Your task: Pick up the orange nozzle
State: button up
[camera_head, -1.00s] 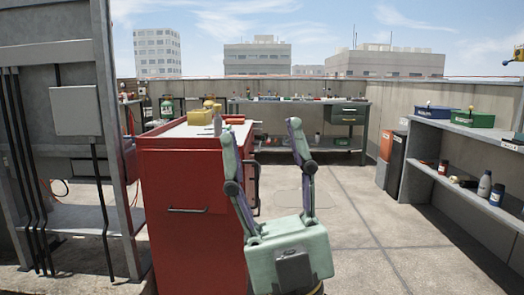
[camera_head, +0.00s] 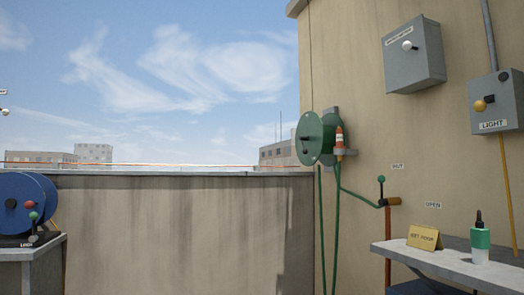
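The orange nozzle (camera_head: 339,141) stands upright in a small bracket (camera_head: 345,153) on the tan wall, just right of a green hose reel (camera_head: 310,139). It has a pale band near its top, and its lower end is partly hidden by the bracket. My gripper is not in view.
A grey shelf (camera_head: 455,262) at lower right bears a yellow sign (camera_head: 424,237) and a green-and-white dropper bottle (camera_head: 480,240). Grey wall boxes (camera_head: 413,55) hang above. A blue reel (camera_head: 22,203) sits on a grey stand at left. A parapet (camera_head: 180,230) closes off the back.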

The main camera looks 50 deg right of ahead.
aim_at(339, 132)
jog(key=z, duration=1.9)
